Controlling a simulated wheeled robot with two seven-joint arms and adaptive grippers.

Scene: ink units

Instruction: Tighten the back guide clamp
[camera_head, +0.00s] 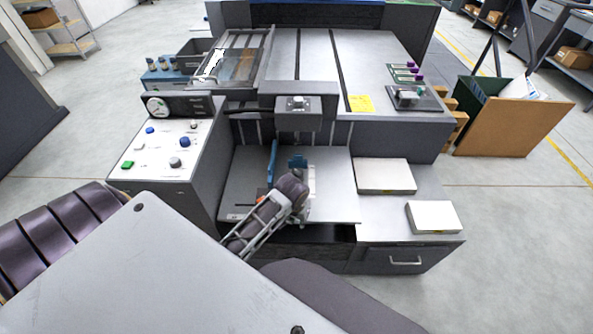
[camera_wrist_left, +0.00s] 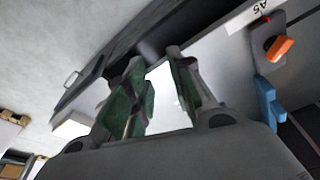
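My left gripper (camera_head: 294,192) is over the metal feed table (camera_head: 335,195) in the middle of the machine. Blue guide parts, an upright one (camera_head: 297,161) and a narrow bar (camera_head: 273,162), stand just behind the gripper. An orange knob (camera_wrist_left: 281,48) sits on a grey plate near an A5 label at the wrist view's upper right, beside a blue part (camera_wrist_left: 268,102), apart from the fingers. I cannot tell which piece is the back guide clamp. My right gripper is out of view.
A control panel (camera_head: 150,148) with buttons and a gauge (camera_head: 157,107) stands left of the feed table. Two white paper stacks, one farther back (camera_head: 385,175) and one nearer (camera_head: 433,216), lie to its right. A dark machine head (camera_head: 298,112) overhangs the table.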

